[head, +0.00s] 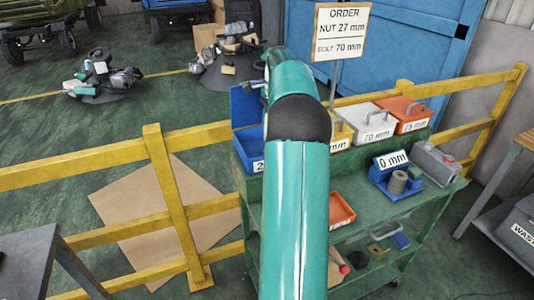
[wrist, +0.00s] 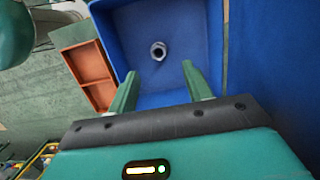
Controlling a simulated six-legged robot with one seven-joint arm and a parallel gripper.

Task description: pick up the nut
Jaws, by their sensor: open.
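A small grey metal nut (wrist: 158,49) lies alone on the floor of a blue bin (wrist: 203,88) in the wrist view. My gripper (wrist: 160,70) is open, with its two green fingers reaching over the bin. The nut shows beyond the fingertips, roughly centred between them, and nothing is held. In the head view the blue bin (head: 247,106) stands at the left end of the green cart, partly covered by my arm. The nut and my fingers are hidden there.
A sign (head: 340,32) reads "ORDER NUT 27 mm, BOLT 70 mm". A yellow rail (head: 100,171) runs beside the cart.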

